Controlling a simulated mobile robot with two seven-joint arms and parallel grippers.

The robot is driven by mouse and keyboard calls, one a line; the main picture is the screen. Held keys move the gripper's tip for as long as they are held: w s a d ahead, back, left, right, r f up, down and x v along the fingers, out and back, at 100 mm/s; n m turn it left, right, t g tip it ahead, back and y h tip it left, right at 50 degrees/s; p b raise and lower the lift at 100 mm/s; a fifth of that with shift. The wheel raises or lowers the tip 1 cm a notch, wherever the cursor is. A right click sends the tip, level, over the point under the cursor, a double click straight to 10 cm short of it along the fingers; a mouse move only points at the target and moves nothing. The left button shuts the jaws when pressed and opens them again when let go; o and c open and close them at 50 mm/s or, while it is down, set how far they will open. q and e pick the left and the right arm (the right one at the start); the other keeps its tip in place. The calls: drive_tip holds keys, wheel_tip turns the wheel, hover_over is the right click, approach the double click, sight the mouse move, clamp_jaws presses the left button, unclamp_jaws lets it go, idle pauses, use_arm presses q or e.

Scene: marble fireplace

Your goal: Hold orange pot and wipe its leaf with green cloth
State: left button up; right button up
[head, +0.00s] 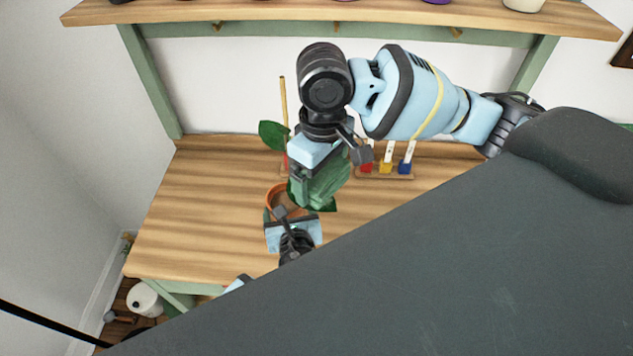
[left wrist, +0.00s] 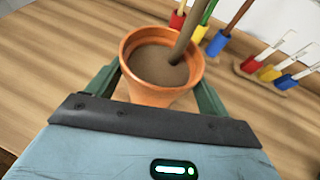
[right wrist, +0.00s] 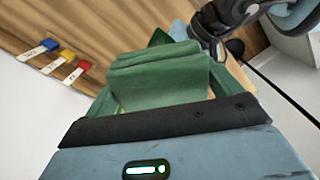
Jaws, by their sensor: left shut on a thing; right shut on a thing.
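The orange pot (left wrist: 160,92) stands on the wooden table, with brown soil and a stem in it. In the head view only part of the pot's rim (head: 275,191) shows. My left gripper (head: 279,212) is shut on the pot, one finger on each side in the left wrist view. My right gripper (right wrist: 160,95) is shut on the green cloth (right wrist: 158,78), which is folded and bunched. In the head view the cloth (head: 322,186) hangs above and beside the pot. One green leaf (head: 273,135) sticks out left of my right wrist. Another leaf (head: 328,206) shows partly below the cloth. Whether cloth touches leaf is hidden.
A rack with red, yellow and blue holders (head: 385,168) stands at the table's back, right of my right gripper. More coloured holders (left wrist: 217,42) stand behind the pot. A shelf (head: 240,10) runs above. The table's left part (head: 200,215) is clear.

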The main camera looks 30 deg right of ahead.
drive_tip(key=shift+w+a+f+m, duration=0.1)
drive_tip(key=shift+w+a+f, duration=0.15)
drive_tip(key=shift+f, duration=0.2)
drive_tip(key=shift+w+a+f+m, duration=0.1)
drive_tip(key=shift+w+f, duration=0.2)
drive_tip(key=shift+f, duration=0.1)
drive_tip(key=shift+w+a+f+m, duration=0.1)
drive_tip(key=shift+w+a+f, duration=0.15)
drive_tip(key=shift+f, duration=0.2)
drive_tip(key=shift+f, duration=0.7)
idle(0.4)
drive_tip(key=shift+d, duration=0.15)
drive_tip(key=shift+w+d, duration=0.15)
drive_tip(key=shift+d, duration=0.25)
drive_tip(key=shift+d, duration=0.1)
drive_tip(key=shift+w+d, duration=0.2)
drive_tip(key=shift+d, duration=0.15)
